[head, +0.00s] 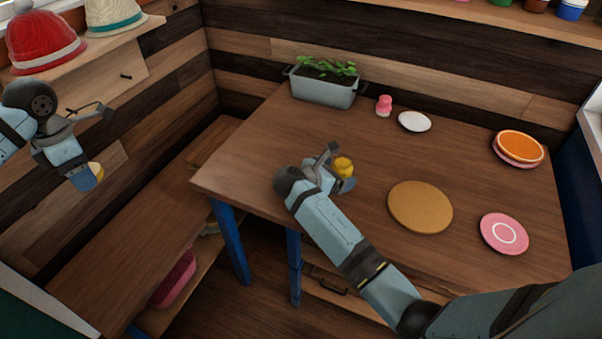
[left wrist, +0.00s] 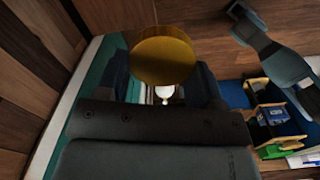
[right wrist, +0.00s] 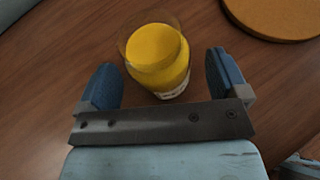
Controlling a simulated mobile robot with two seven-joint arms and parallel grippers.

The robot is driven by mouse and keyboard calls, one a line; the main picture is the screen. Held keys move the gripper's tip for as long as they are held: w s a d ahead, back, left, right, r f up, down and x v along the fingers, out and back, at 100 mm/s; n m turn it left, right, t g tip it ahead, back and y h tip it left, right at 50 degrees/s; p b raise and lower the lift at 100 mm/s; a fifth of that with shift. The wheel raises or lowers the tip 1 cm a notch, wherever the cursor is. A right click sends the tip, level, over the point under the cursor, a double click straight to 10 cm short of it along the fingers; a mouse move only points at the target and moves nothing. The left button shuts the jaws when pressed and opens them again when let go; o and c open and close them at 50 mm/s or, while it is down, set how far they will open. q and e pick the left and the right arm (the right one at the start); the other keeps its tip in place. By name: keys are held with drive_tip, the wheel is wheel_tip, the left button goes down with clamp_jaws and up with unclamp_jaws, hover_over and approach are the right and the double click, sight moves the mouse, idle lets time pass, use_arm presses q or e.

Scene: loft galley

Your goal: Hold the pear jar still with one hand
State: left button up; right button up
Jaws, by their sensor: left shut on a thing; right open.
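The pear jar (head: 343,165) stands upright on the wooden table near its front left part. In the right wrist view the jar (right wrist: 160,60) shows yellow contents, a clear glass top with no lid visible, and a partly hidden white label. My right gripper (head: 335,180) is open, with its blue fingers to either side of the jar's near part, apart from the glass. My left gripper (head: 88,176) is raised at the left, off the table, shut on a round gold lid (left wrist: 163,56). The lid's lower edge is hidden by the gripper.
A round tan board (head: 420,207) lies right of the jar, beside a pink plate (head: 504,234). A planter (head: 324,88), a pink shaker (head: 383,106) and a white dish (head: 414,121) stand at the back. A bench (head: 125,245) runs along the left.

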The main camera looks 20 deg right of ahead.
use_arm(q)
drive_tip(key=shift+f, duration=0.2)
use_arm(e)
drive_tip(key=shift+x, duration=1.25)
drive_tip(key=shift+a, duration=0.1)
drive_tip(key=c, duration=1.2)
drive_tip(key=shift+r, duration=0.1)
